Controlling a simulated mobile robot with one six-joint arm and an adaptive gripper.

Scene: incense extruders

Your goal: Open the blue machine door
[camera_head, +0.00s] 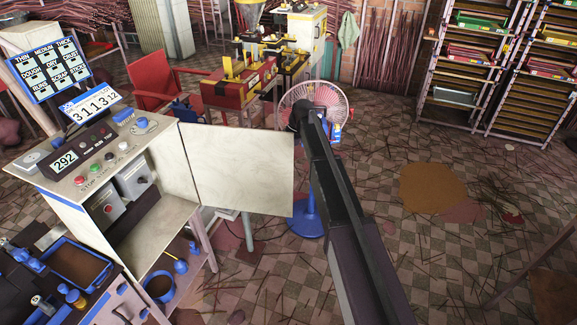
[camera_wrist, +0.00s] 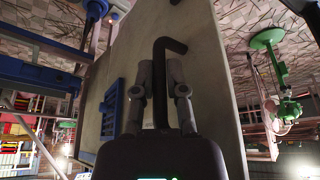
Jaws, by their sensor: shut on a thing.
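The machine (camera_head: 90,185) at the left of the head view is pale with blue trim. Its cream door (camera_head: 240,168) stands wide open, swung out to the right, and the inside compartment (camera_head: 150,225) shows. In the wrist view I see the door's outer face (camera_wrist: 207,95), with a blue vent (camera_wrist: 113,108) and a dark bent handle (camera_wrist: 160,55). My gripper (camera_wrist: 164,80) is shut on this handle, one finger on each side. In the head view my arm reaches past the door's right edge, and the door hides the gripper and handle.
A fan (camera_head: 316,103) on a blue stand is behind my arm, close to the door's free edge. A red chair (camera_head: 160,85) and a red and yellow machine (camera_head: 240,85) stand behind. Racks (camera_head: 460,70) stand at the back right. Floor at the right is mostly open, with scattered sticks.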

